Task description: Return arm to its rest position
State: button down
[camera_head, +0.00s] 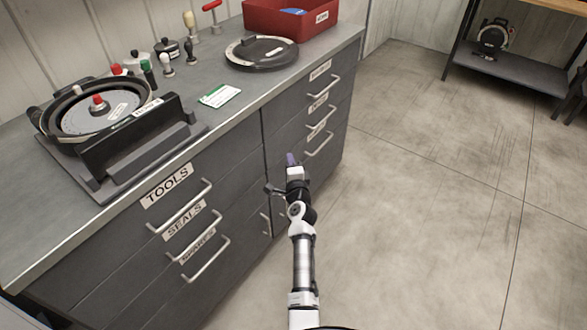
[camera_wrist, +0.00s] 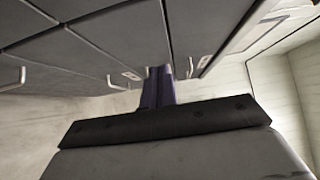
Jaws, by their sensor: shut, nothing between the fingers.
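My arm stretches from the bottom of the head view toward the front of the grey cabinet. My gripper (camera_head: 291,158) is in front of the drawers, below the counter's edge. Its fingers look shut and empty, and they also show close together in the wrist view (camera_wrist: 158,88). In the wrist view the dark drawer fronts (camera_wrist: 110,40) lie above and around the fingers. I cannot tell whether the gripper touches the cabinet.
The counter (camera_head: 222,120) bears a seed meter in a black holder (camera_head: 137,135), a dark round disc (camera_head: 262,52), a card (camera_head: 220,95) and a red bin (camera_head: 285,20). Drawer handles (camera_head: 180,208) stick out. The floor (camera_head: 430,190) to the right is clear. A shelf (camera_head: 510,72) stands at the back right.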

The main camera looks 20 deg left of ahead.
jog(key=shift+v, duration=1.8)
